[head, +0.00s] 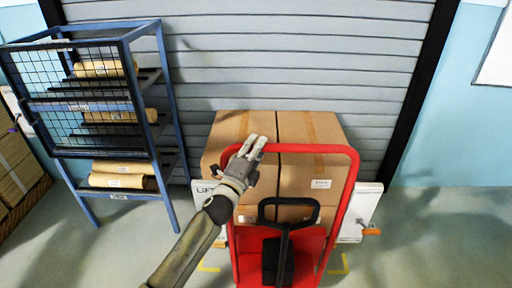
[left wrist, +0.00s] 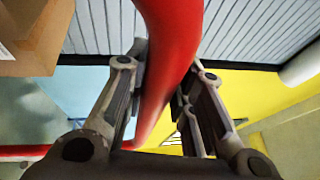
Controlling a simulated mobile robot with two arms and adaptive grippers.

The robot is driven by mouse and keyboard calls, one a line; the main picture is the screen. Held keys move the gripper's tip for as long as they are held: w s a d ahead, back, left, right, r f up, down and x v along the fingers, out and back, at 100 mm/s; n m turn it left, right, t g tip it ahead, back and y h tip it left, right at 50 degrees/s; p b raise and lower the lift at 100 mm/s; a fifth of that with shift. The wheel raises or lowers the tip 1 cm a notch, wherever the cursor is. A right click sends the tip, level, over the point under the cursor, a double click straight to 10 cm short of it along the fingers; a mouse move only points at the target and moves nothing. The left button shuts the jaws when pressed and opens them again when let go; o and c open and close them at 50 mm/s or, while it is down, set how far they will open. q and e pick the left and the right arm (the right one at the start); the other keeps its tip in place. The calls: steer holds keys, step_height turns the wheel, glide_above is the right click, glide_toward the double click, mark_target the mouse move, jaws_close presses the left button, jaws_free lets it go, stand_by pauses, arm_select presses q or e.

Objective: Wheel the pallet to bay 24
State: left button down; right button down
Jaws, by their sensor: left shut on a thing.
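The red pallet truck (head: 349,190) stands in the lower middle of the head view, in front of a grey roller shutter. It has a red hoop frame and a black loop handle (head: 289,202). Large cardboard boxes (head: 310,140) are stacked just beyond the frame. My left gripper (head: 255,147) is shut on the top left corner of the red hoop. In the left wrist view the red tube (left wrist: 172,45) passes between the two fingers. My right gripper is not in view. No number 24 is readable.
A blue rack (head: 167,120) with mesh and several kraft rolls (head: 118,181) stands at the left. Brown cartons (head: 15,170) lie at the far left edge. Yellow floor marks (head: 338,264) show beside the truck. A white panel with an orange handle (head: 371,232) is at its right. The floor at right is clear.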

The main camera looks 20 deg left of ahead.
arm_select(q)
steer(key=s, duration=0.1)
steer(key=s+d, duration=0.1)
steer(key=s, duration=0.1)
steer(key=shift+s+f, duration=0.15)
steer(key=c, duration=1.5)
jaws_free()
steer(key=shift+s, duration=0.15)
steer(key=o, duration=0.3)
steer(key=v, duration=1.1)
steer(key=shift+p, duration=0.3)
steer(key=shift+a+f, duration=0.1)
